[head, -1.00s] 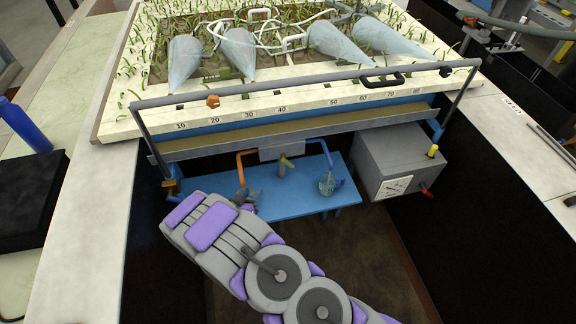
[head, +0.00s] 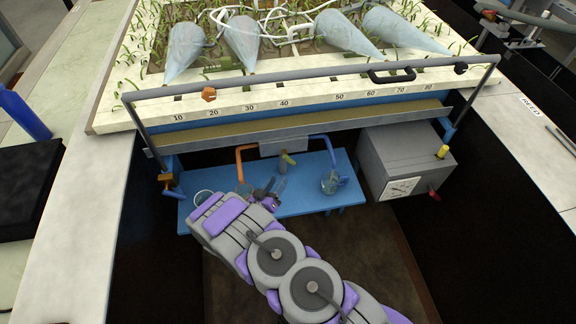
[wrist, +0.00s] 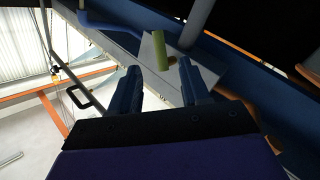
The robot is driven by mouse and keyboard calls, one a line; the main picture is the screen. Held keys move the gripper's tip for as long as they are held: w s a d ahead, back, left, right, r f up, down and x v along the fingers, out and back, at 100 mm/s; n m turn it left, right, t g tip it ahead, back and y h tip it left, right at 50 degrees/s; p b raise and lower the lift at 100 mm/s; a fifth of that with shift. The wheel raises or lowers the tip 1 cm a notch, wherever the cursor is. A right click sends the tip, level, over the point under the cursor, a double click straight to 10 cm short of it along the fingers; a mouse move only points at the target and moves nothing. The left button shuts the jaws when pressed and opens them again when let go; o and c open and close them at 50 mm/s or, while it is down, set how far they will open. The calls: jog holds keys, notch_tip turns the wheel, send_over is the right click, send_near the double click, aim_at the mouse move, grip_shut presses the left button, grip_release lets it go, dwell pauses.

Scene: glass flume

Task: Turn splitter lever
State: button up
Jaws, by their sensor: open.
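The splitter lever is a short yellow-green handle (head: 288,159) under a grey splitter box (head: 284,147), between an orange and a blue pipe. My gripper (head: 268,187) is open, low and slightly left of the lever in the head view. I see no contact with the lever.
A blue bench (head: 305,200) below carries a glass jug (head: 330,182) on the right and another clear vessel (head: 203,196) on the left. A grey box (head: 405,160) with a dial stands to the right. A grey rail (head: 310,73) runs above along the planted flume bed.

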aim_at(289, 158)
jog(key=b+x, duration=0.1)
jog(key=x, duration=0.9)
jog(key=shift+b, duration=0.4)
jog(key=shift+d, duration=0.1)
jog(key=shift+c, duration=0.4)
